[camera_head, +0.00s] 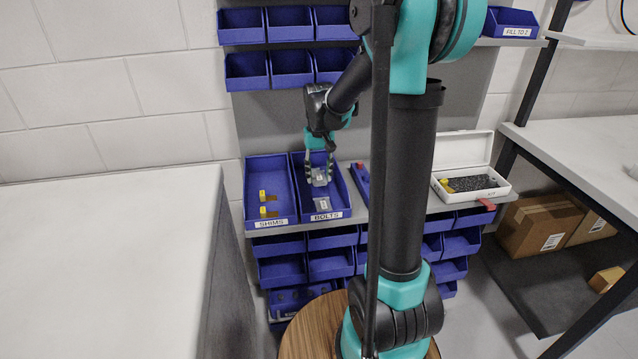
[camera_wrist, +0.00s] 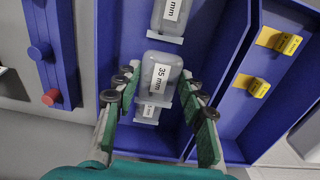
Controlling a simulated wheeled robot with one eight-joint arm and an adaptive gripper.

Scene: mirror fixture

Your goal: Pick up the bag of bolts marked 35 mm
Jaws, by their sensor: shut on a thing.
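My gripper (camera_head: 319,168) reaches down into the blue bin labelled BOLTS (camera_head: 347,199). In the wrist view my gripper (camera_wrist: 165,92) has its green fingers on either side of a clear bag marked 35 mm (camera_wrist: 161,68) and is shut on it. The bag also shows between the fingers in the head view (camera_head: 321,177). A second bag (camera_wrist: 171,12) with a label ending in mm lies at the top of the wrist view. A third bag (camera_wrist: 148,111) is partly hidden below the held one. Whether the held bag touches the bin floor is unclear.
The SHIMS bin (camera_head: 250,185) with yellow-tagged pieces (camera_wrist: 258,87) adjoins the BOLTS bin. A narrow blue holder (camera_wrist: 57,50) with a red and a blue knob is on its other side. An open white case (camera_head: 447,196) stands to the right. Blue bins hang above and below.

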